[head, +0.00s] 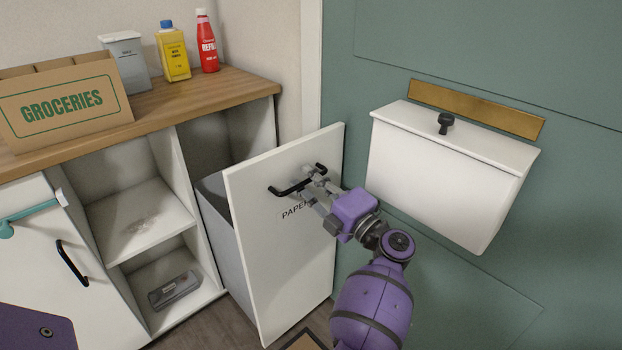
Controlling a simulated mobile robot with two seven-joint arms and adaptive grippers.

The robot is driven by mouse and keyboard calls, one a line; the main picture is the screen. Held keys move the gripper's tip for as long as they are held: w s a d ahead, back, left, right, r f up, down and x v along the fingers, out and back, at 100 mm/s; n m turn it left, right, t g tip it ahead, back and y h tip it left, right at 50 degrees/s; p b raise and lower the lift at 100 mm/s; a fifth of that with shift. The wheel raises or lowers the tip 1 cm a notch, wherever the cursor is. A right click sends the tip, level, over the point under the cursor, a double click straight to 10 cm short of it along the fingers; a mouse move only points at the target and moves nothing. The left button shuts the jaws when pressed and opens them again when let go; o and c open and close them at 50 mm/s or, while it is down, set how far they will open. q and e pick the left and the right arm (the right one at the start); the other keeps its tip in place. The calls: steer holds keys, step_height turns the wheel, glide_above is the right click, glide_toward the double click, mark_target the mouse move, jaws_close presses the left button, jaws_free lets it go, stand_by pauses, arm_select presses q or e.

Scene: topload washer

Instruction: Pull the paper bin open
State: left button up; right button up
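The paper bin is a tall white front panel (285,245) marked "PAPER", with a grey bin body (222,225) behind it. It stands pulled out from the cabinet, with a gap along its left side. Its black bar handle (283,190) is near the panel's top. The gripper and wrist cover part of the lettering. My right gripper is not in view.
A wooden counter (200,98) holds a groceries box (65,105) and several containers. Open shelves (140,215) are left of the bin. A white wall box (440,175) hangs on the green door (570,190) to the right. Wooden floor shows below.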

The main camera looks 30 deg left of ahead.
arm_select(q)
steer(key=v, duration=1.2)
steer(key=shift+d+r, duration=0.1)
